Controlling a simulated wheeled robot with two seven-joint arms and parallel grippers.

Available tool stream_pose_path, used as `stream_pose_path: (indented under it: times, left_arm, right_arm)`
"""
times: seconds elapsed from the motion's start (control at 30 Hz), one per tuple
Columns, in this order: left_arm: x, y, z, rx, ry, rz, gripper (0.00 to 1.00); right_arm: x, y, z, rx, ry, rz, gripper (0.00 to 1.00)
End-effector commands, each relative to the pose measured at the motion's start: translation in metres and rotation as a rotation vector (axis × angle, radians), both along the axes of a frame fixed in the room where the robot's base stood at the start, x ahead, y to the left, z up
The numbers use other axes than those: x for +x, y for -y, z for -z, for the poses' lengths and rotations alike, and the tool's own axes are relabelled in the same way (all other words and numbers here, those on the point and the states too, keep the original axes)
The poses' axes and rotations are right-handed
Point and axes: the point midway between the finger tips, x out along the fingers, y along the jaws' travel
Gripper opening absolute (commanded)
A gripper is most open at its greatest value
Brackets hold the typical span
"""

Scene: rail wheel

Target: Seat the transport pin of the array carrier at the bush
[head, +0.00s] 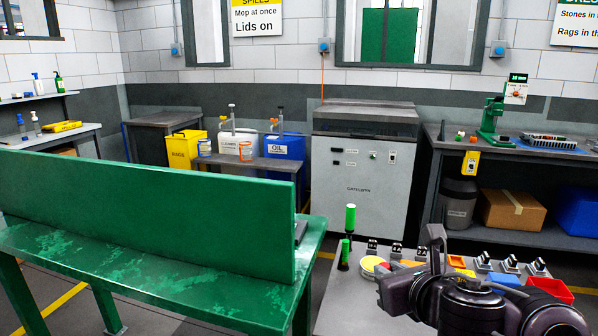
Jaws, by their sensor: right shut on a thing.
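My right gripper (437,248) is at the lower right, in front of the grey worktop, and only partly shows past my dark arm. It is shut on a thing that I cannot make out. Two green-and-black upright pieces stand at the worktop's left side: a taller one (350,217) and a shorter one (345,251). I cannot tell whether either is the transport pin. I cannot pick out the array carrier or the bush. My left gripper is not in view.
The grey worktop (340,300) holds several small black-and-white clips, a yellow round piece (373,264) and a red bin (549,289). A green bench (150,285) with a tall green panel (160,215) stands at left. A grey cabinet (362,185) stands behind.

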Motion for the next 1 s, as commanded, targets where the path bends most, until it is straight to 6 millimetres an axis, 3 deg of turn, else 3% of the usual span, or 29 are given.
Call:
stream_pose_path:
  times: [0.7,1.0]
  left_arm:
    - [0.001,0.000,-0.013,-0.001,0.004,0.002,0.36]
    - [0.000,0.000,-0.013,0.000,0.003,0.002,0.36]
  right_arm:
    - [-0.007,0.030,0.004,-0.009,-0.001,0.167,0.00]
    - [-0.008,0.033,0.006,0.000,0.000,0.188,0.00]
